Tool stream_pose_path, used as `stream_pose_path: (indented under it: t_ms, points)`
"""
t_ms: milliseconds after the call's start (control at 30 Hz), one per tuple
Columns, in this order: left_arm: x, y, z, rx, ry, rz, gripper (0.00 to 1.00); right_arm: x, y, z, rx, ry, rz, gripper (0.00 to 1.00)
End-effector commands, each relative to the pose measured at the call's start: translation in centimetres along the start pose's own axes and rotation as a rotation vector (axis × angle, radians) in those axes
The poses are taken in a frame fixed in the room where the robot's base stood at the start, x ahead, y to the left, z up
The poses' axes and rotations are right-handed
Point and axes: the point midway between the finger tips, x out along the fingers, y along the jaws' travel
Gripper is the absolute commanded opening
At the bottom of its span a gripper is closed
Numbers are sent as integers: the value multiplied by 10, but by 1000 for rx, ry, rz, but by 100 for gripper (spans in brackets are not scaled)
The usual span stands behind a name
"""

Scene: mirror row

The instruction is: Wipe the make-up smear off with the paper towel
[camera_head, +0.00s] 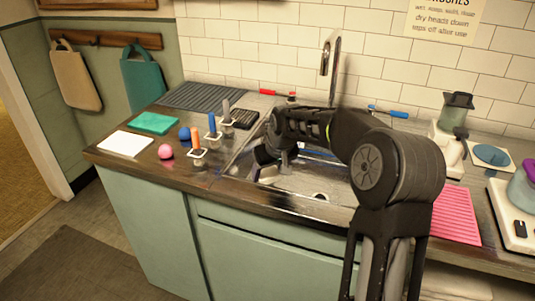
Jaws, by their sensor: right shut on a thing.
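My right gripper (264,158) reaches down over the left part of the sink (318,186), at its rim. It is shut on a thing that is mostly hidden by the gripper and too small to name. Pale and purplish bits (267,174) show just below the fingers; I cannot tell whether they are the paper towel, the smear or something in the sink. A flat white square (125,143) lies on the counter at the left; it may be paper or cloth. I cannot make out the make-up smear. My left gripper is not in view.
Left of the sink are a teal cloth (154,123), a pink ball (165,152), a blue ball (184,133) and upright handled tools in small holders (197,156). A ribbed dark mat (206,97) lies behind. A pink mat (456,213) and a blender (457,108) are right.

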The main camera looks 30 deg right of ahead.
Motion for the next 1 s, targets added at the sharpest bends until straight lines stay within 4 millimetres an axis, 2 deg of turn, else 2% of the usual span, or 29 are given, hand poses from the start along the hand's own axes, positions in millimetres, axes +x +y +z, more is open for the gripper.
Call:
stream_pose_path:
  t_ms: [100, 467, 1000]
  points:
    - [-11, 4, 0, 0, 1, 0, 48, -14, -1, -7, -1, 2, -1, 28]
    - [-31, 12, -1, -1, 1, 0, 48, -41, -2, -19, -2, 1, -1, 28]
    - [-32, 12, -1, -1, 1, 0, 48, -43, -3, -20, -2, 1, -1, 28]
